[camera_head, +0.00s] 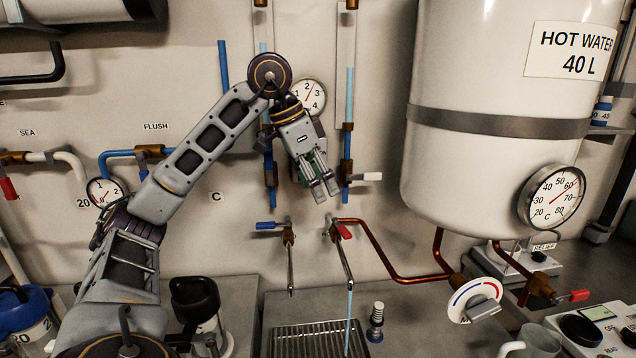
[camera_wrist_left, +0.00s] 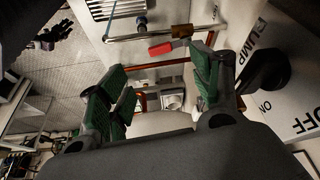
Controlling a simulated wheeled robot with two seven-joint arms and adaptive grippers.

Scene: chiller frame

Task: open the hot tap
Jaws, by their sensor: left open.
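The hot tap (camera_head: 337,236) is on the back wall, fed by a copper pipe, with a short red lever (camera_head: 344,231) and a long spout slanting down. A thin pale blue stream (camera_head: 349,318) runs down below the spout's end. The red lever also shows in the left wrist view (camera_wrist_left: 160,48), ahead of the fingers. My left gripper (camera_head: 325,191) is open and empty, above the tap and apart from the lever. Its green-padded fingers show in the left wrist view (camera_wrist_left: 160,85). My right gripper is not in view.
A blue-levered tap (camera_head: 268,225) sits just left of the hot tap. A sink grate (camera_head: 300,343) lies below. The white hot water tank (camera_head: 505,120) bulges out at the right, with a dial (camera_head: 552,196). Vertical pipes (camera_head: 347,130) and a white lever (camera_head: 368,177) stand near my left gripper.

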